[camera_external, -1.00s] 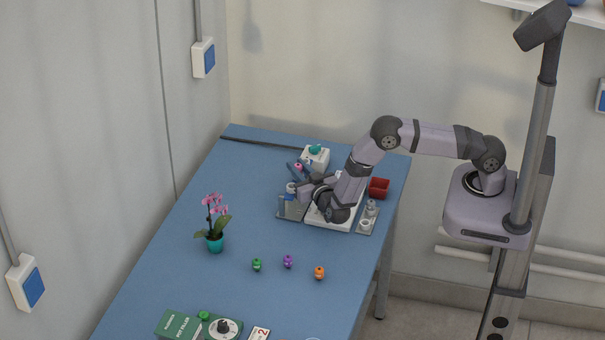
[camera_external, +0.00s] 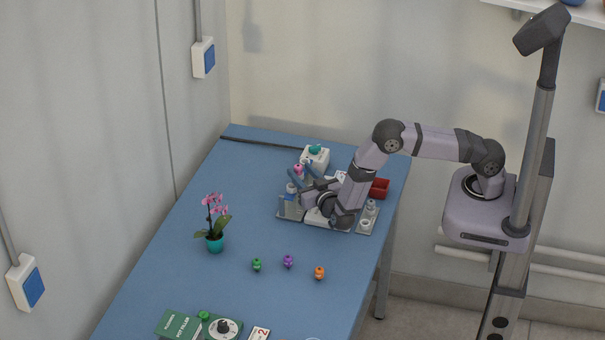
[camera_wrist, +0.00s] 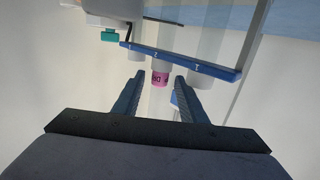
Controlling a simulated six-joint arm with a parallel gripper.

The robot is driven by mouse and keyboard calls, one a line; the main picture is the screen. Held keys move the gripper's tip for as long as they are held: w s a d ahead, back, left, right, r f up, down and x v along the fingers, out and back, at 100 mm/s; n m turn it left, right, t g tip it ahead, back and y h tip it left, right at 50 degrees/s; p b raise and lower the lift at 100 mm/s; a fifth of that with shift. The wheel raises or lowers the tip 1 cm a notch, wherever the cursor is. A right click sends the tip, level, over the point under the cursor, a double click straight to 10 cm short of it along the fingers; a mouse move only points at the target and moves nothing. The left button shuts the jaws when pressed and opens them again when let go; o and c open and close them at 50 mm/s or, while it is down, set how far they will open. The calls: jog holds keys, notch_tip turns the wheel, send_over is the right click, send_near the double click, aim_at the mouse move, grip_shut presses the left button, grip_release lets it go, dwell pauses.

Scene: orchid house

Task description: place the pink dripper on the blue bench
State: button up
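The pink dripper (camera_external: 298,168) shows near the far end of the blue bench (camera_external: 185,265), by my gripper's fingers. In the wrist view the pink dripper (camera_wrist: 160,78) has dark marks and sits just beyond the gap between my fingertips, under a pale, tube-like part. It is near a blue numbered rail (camera_wrist: 185,63). My gripper (camera_wrist: 160,80) is open, with its two blue fingers apart and nothing visibly clamped. In the external view my gripper (camera_external: 302,172) reaches over the grey and white station, and my wrist hides part of it.
Green (camera_external: 257,265), purple (camera_external: 288,262) and orange (camera_external: 319,273) small pieces stand on the bench. A potted orchid (camera_external: 215,243) stands at left. A red container (camera_external: 379,188) is behind my wrist. A green box (camera_external: 178,326) lies at the front. The bench middle is largely clear.

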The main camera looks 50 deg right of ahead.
aim_at(314, 173)
jog(key=b+v, duration=0.1)
jog(key=v, duration=0.2)
jog(key=shift+a+f+b, duration=0.15)
jog(key=shift+a+b, duration=0.2)
jog(key=shift+o, duration=0.6)
jog(key=shift+s+a, duration=0.4)
jog(key=shift+s, duration=0.05)
jog(key=b, duration=0.3)
jog(key=shift+f+b, duration=0.1)
jog(key=shift+b, duration=0.25)
jog(key=shift+d+b, duration=0.1)
jog(key=shift+b, duration=0.7)
